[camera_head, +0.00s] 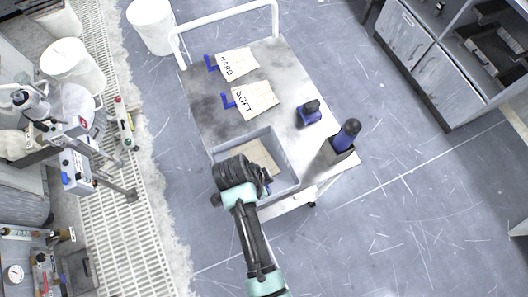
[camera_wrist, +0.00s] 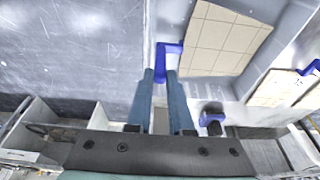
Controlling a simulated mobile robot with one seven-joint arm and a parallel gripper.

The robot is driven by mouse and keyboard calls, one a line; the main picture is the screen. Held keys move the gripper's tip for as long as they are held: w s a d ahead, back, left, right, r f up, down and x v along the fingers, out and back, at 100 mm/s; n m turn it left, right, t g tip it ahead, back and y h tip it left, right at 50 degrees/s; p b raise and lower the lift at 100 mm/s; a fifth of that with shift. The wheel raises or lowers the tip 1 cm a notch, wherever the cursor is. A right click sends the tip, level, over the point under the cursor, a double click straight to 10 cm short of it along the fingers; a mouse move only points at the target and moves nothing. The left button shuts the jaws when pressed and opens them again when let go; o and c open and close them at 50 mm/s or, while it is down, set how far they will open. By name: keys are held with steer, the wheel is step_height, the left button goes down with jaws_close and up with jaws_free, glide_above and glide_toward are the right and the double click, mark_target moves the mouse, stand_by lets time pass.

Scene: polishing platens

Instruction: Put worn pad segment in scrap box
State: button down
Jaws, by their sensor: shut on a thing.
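The worn pad segment, tan with a grid of grooves, shows in the wrist view (camera_wrist: 215,40) and partly in the head view (camera_head: 262,155). Its blue tab (camera_wrist: 170,50) is between the fingertips of my gripper (camera_wrist: 166,76), which is shut on it. In the head view my gripper (camera_head: 266,186) is over the near part of the grey open box (camera_head: 289,166) on the cart. The pad appears within the box walls. I cannot tell whether it touches the box floor. My wrist hides part of the box.
The cart top (camera_head: 290,75) carries cards marked HARD (camera_head: 237,64) and SOFT (camera_head: 255,101), each with a blue tab. A small blue-and-black tool (camera_head: 309,113) and a holder with a blue-black bottle (camera_head: 346,135) stand right of the box. A white rail (camera_head: 225,22) edges the far side.

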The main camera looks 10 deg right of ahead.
steer(key=shift+f, duration=0.3)
steer(key=shift+f, duration=0.15)
steer(key=c, duration=0.8)
jaws_free()
